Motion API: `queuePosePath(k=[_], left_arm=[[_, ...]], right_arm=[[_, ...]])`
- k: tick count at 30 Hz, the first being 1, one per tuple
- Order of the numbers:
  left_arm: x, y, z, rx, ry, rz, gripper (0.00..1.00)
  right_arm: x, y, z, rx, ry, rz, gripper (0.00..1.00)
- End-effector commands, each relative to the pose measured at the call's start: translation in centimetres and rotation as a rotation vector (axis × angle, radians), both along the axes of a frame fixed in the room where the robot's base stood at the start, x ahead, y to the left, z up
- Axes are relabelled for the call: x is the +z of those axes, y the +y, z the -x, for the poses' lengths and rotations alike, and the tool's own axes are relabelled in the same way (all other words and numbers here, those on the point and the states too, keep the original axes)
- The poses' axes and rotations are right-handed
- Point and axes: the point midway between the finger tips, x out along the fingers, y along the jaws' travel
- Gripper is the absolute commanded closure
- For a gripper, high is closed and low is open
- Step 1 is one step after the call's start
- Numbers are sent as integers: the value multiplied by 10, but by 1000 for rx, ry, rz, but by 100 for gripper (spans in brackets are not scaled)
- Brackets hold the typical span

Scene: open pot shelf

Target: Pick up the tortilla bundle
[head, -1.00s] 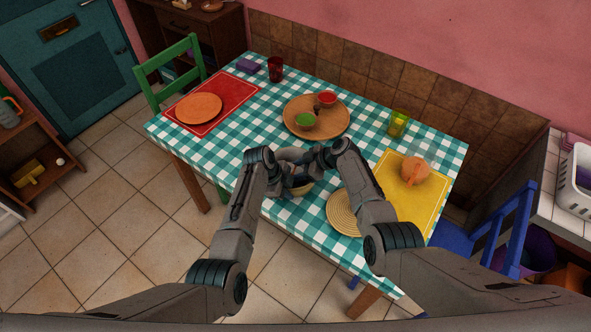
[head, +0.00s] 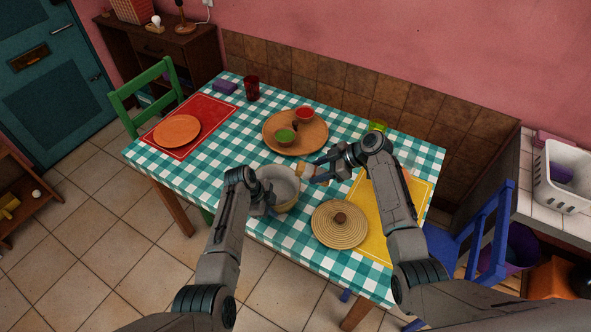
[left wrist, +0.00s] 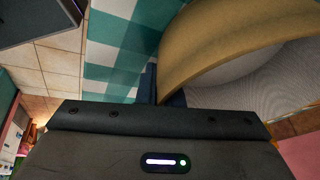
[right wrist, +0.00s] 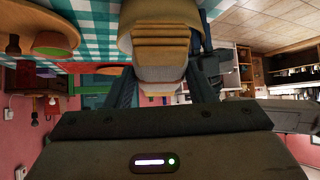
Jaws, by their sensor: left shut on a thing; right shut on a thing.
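The tortilla bundle (head: 305,172) is a small tan, layered stack. In the right wrist view the bundle (right wrist: 160,42) sits between the two fingers, with a pale part below its tan bands. My right gripper (head: 316,173) is shut on it, just right of the basket's far rim. A round tan basket (head: 287,207) with a pale inside stands at the table's near edge. My left gripper (head: 268,196) is shut on the basket's left wall; the tan wall (left wrist: 190,50) also shows in the left wrist view. Part of the bundle is hidden by the right fingers in the head view.
A woven lid (head: 325,235) with a brown knob lies right of the basket, by the yellow placemat (head: 378,250). A wooden tray (head: 312,143) with green and red bowls is behind. The right forearm covers part of the placemat.

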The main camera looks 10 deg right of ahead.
Motion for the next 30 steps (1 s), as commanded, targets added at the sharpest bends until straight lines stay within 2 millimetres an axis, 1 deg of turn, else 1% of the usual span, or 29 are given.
queuePosePath(k=[1,3,6,8,9,12,15,19,23,30], left_arm=[[0,0,0,-1,1,1,100],[0,0,0,-1,1,1,100],[0,-1,1,-1,1,1,100],[0,-1,1,-1,1,1,100],[0,-1,1,-1,1,1,100],[0,-1,1,-1,1,1,100],[0,-1,1,-1,1,1,100],[0,0,0,0,0,1,100],[0,0,0,0,0,1,100],[0,0,0,0,0,1,100]], right_arm=[[0,-19,4,-2,-1,5,89],[-1,-40,9,-2,1,5,89],[0,-65,15,-2,0,4,89],[1,-78,18,-1,-1,5,89],[6,-82,18,2,6,51,89],[12,-96,22,2,28,142,89],[16,-107,25,0,47,211,89],[19,-116,27,1,62,267,89],[20,-120,28,0,70,290,89],[20,-120,28,-1,69,292,89]])
